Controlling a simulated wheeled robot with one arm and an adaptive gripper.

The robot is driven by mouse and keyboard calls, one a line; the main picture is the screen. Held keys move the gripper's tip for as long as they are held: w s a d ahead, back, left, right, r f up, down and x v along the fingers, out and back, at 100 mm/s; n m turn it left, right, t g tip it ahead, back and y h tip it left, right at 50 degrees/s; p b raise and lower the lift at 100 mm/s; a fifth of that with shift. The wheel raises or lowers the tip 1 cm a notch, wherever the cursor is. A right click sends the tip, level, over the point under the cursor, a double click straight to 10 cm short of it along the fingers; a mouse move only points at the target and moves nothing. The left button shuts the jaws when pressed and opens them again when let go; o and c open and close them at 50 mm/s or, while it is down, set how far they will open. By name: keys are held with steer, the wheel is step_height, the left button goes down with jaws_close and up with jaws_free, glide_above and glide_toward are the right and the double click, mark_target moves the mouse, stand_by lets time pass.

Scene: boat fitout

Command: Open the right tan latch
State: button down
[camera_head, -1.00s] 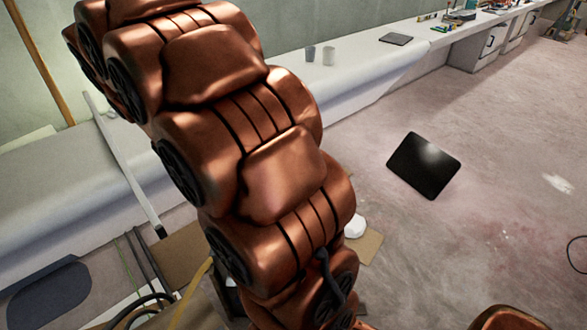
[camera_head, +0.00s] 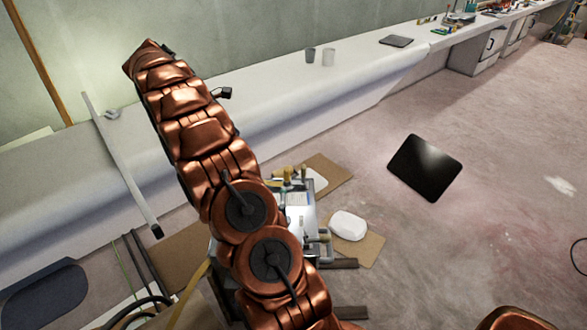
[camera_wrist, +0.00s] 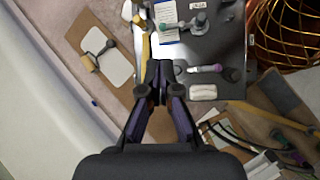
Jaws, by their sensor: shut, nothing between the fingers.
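My gripper (camera_wrist: 160,72) shows in the wrist view with its dark fingers together and nothing between them. It is above the left edge of a dark panel (camera_wrist: 225,50) and does not visibly touch any latch. A tan-yellow bar (camera_wrist: 145,42) runs along that edge, just beyond the fingertips. A tan piece with a grey-knobbed lever (camera_wrist: 90,62) lies to the left on a white plate. Several small tan pieces (camera_head: 290,174) stand by the workbench unit in the head view. I cannot tell which piece is the right tan latch. In the head view my arm hides part of the unit.
A brown board (camera_wrist: 100,30) carries the white plate (camera_wrist: 112,62). A grey lever (camera_wrist: 198,24), a purple-white item (camera_wrist: 205,68) and a white block (camera_wrist: 203,92) sit on the panel. A wire basket (camera_wrist: 285,30) is at right.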

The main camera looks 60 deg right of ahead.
steer(key=s+d+f+g+b, duration=0.1)
steer(key=d+f, duration=0.6)
steer(key=f, duration=0.1)
steer(key=s+d+f+n+g+b, duration=0.1)
steer(key=s+d+f, duration=0.1)
steer(key=d+f, duration=0.6)
steer(key=shift+s+d, duration=0.15)
steer(key=shift+s, duration=0.1)
steer(key=shift+b+x, duration=0.3)
steer(key=shift+x, duration=4.7)
steer(key=shift+s+r, duration=0.15)
steer(key=shift+s, duration=0.1)
